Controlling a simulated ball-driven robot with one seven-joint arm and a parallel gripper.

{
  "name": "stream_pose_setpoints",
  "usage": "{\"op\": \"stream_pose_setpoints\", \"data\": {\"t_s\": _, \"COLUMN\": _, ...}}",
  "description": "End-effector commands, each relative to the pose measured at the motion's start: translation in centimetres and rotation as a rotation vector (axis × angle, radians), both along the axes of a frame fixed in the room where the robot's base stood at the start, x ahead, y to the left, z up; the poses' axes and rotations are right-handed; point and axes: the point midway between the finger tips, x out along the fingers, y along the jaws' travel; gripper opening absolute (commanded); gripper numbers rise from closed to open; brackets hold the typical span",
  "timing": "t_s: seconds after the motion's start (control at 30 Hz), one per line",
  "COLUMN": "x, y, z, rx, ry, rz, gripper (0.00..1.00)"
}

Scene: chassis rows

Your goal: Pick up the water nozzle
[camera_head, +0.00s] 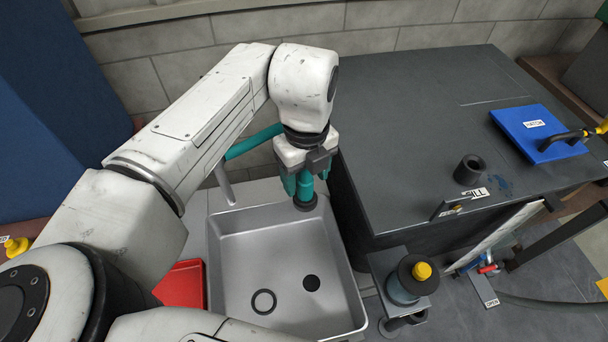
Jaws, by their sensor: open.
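The water nozzle (305,188) is teal with a dark round tip and hangs down over the back right corner of the grey sink (240,224). A teal pipe (254,141) runs behind my arm on the nozzle's left. My gripper (304,178) points down with its teal fingers open, one on each side of the nozzle. I cannot tell whether either finger touches it. The upper part of the nozzle is hidden by my gripper.
A dark workbench (420,130) stands close on the right, bearing a blue hatch plate (538,132) and a black cup (469,170). A yellow-topped post (410,280) stands right of the sink. A red tray (182,285) lies left of it. A block wall is behind.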

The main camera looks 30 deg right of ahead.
Motion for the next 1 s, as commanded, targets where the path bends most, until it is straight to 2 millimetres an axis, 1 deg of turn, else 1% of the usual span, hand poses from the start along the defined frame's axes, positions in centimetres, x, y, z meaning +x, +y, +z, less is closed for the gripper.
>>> {"op": "stream_pose_setpoints", "data": {"t_s": 0.03, "x": 0.00, "y": 0.00, "z": 0.04, "rx": 0.000, "ry": 0.000, "rz": 0.000, "gripper": 0.64}}
{"op": "stream_pose_setpoints", "data": {"t_s": 0.07, "x": 0.00, "y": 0.00, "z": 0.05, "rx": 0.000, "ry": 0.000, "rz": 0.000, "gripper": 0.61}}
{"op": "stream_pose_setpoints", "data": {"t_s": 0.7, "x": -0.02, "y": -0.05, "z": 0.03, "rx": -0.001, "ry": 0.000, "rz": -0.001, "gripper": 0.00}}
{"op": "stream_pose_setpoints", "data": {"t_s": 1.0, "x": -0.02, "y": -0.08, "z": 0.33, "rx": -0.002, "ry": 0.000, "rz": -0.001, "gripper": 0.00}}
